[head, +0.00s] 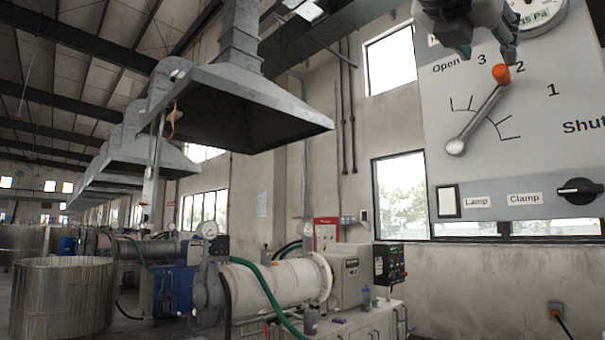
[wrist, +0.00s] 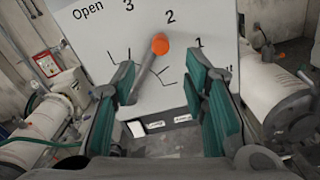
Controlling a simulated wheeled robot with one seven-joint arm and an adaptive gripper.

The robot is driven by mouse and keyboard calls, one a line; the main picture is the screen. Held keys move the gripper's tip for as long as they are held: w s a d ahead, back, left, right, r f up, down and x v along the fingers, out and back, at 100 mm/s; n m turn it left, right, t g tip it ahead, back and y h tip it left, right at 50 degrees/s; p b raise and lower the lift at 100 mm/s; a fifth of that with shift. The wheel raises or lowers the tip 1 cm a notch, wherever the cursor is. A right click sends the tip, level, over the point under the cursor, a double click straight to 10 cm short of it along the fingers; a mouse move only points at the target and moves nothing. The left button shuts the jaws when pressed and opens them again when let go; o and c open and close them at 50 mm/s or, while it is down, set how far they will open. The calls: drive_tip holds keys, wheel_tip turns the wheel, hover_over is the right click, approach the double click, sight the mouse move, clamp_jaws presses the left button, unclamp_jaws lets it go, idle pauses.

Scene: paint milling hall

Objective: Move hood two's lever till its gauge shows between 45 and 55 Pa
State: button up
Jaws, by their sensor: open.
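The lever (head: 477,118) has a grey arm and an orange knob (head: 501,74). It slants up and right from its pivot on a pale panel (head: 560,100), with the knob near the 2 on the scale from Open to Shut. The gauge (head: 540,8) above is cut off by the frame; its readout seems to end in 35 Pa, and no hood number is legible. My gripper (head: 487,54) is open, above the knob in the head view. In the wrist view the knob (wrist: 159,43) shows between the open green-padded fingers (wrist: 158,65), apparently apart from them.
Lower on the panel are a Lamp switch (head: 449,201), a Clamp label (head: 525,198) and a black rotary knob (head: 580,190). Left of the panel stand a white horizontal mill (head: 275,284) and a metal vat (head: 62,300). A grey extraction hood (head: 240,85) hangs at upper left.

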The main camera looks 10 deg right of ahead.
sight(499, 70)
drive_tip(key=x, duration=1)
drive_tip(key=shift+w+d, duration=0.15)
drive_tip(key=shift+d, duration=0.05)
drive_tip(key=shift+c, duration=0.5)
clamp_jaws()
